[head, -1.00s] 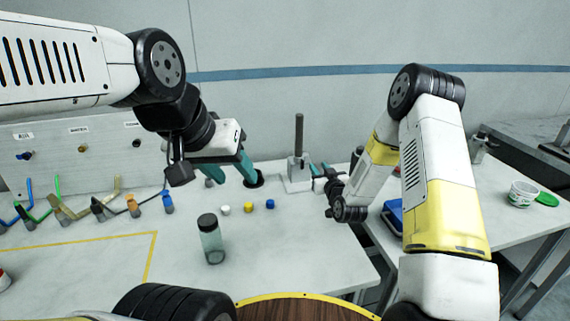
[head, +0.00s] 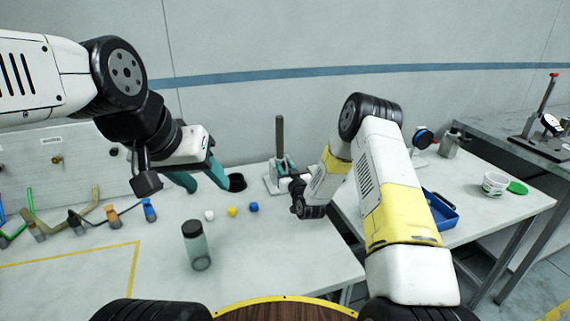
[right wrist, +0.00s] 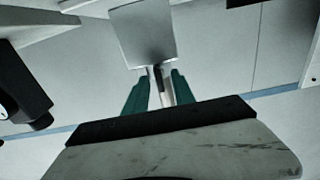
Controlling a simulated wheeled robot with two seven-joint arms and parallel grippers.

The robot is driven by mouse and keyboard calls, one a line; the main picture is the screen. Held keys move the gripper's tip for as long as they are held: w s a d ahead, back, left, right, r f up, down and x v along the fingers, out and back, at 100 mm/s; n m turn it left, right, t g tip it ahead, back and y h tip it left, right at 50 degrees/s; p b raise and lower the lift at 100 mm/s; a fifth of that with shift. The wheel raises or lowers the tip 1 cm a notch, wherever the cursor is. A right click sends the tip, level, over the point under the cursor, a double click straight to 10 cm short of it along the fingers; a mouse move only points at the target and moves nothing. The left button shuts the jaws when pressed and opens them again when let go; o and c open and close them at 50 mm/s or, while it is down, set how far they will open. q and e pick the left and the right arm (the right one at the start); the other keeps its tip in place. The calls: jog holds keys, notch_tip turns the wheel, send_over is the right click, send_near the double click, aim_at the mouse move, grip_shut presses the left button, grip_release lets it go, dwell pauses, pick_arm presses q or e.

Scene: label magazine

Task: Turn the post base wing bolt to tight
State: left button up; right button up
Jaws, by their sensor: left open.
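The dark upright post (head: 280,137) stands on a pale base (head: 272,185) near the table's back right corner. My right gripper (head: 284,166) is at the base's right side, with its teal fingers close to the foot of the post. In the right wrist view the teal fingers (right wrist: 160,92) stand on either side of a thin upright part, with a grey block (right wrist: 145,35) beyond. I cannot tell whether they touch that part. I cannot make out the wing bolt. My left gripper (head: 204,182) is open and empty above the table, left of the post.
A dark-capped bottle (head: 197,246) stands at the table's front. White, yellow and blue caps (head: 231,212) lie behind it, near a dark round hole (head: 237,183). Coloured hooked pieces (head: 105,214) stand left. A side table holds a blue tray (head: 441,212) and white tub (head: 494,183).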

jog(key=shift+c, duration=0.4)
grip_shut()
